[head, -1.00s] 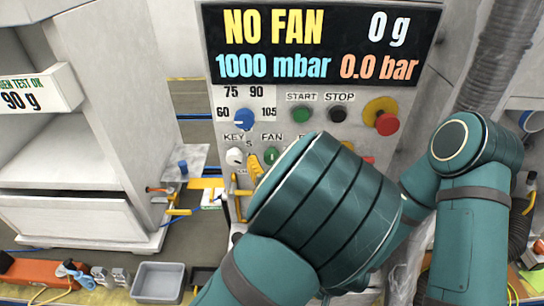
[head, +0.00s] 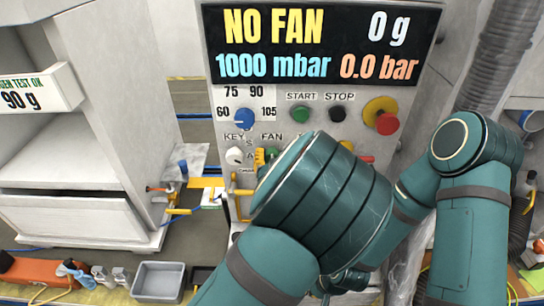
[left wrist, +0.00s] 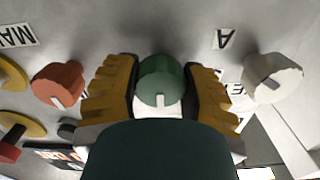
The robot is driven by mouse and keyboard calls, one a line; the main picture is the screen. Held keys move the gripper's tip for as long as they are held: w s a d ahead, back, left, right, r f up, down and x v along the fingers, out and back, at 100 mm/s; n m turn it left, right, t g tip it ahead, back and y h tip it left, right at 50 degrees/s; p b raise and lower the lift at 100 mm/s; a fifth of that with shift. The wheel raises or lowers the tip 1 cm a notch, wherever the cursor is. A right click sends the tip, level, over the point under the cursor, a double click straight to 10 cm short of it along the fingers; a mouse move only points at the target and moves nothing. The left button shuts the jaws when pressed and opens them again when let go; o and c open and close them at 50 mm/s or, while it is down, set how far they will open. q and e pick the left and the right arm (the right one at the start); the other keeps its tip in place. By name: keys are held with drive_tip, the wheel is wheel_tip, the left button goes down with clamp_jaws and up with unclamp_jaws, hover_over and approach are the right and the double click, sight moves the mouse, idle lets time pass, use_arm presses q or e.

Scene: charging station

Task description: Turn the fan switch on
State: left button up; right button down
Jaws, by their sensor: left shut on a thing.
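The fan switch is a green knob (head: 271,153) under the FAN label on the grey panel. In the left wrist view the green knob (left wrist: 159,80) sits between the two yellow fingers of my left gripper (left wrist: 160,88), with its white pointer mark toward the bottom of the picture. The left gripper is shut on it. In the head view my left gripper (head: 261,159) shows only as a bit of yellow finger at the knob; my arm hides the rest. The display (head: 322,44) above reads NO FAN. I cannot make out the right gripper's fingers.
A white key knob (head: 235,156) is beside the fan knob, and a red knob (left wrist: 59,83) is on its other side. Above are a blue knob (head: 244,118), start and stop buttons, and a red emergency button (head: 386,123). A grey bin (head: 158,281) stands lower left.

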use_arm(q)
drive_tip(key=shift+m, duration=0.3)
drive_tip(key=m, duration=1.2)
drive_tip(key=shift+m+p, duration=0.3)
drive_tip(key=m, duration=0.4)
drive_tip(key=shift+m, duration=0.3)
drive_tip(key=o, duration=1.2)
